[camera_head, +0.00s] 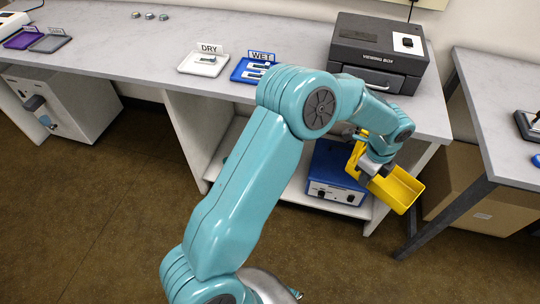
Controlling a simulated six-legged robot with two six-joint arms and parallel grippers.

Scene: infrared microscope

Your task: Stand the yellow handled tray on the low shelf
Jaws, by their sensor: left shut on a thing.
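The yellow handled tray (398,189) hangs in the air at the right of the head view, in front of the bench's right end. My left gripper (371,171) is shut on it, near its upright yellow part; the fingertips are partly hidden. The tray is tilted, with its open side facing up. The low shelf (290,190) is a pale board under the bench, behind and left of the tray. My left arm hides part of the shelf. My right gripper is not in view.
A blue instrument box (336,194) stands on the low shelf, just left of the tray. A dark viewing box (377,52), a DRY tray (204,64) and a WET tray (249,72) are on the bench above. A cardboard box (490,213) stands on the floor at right.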

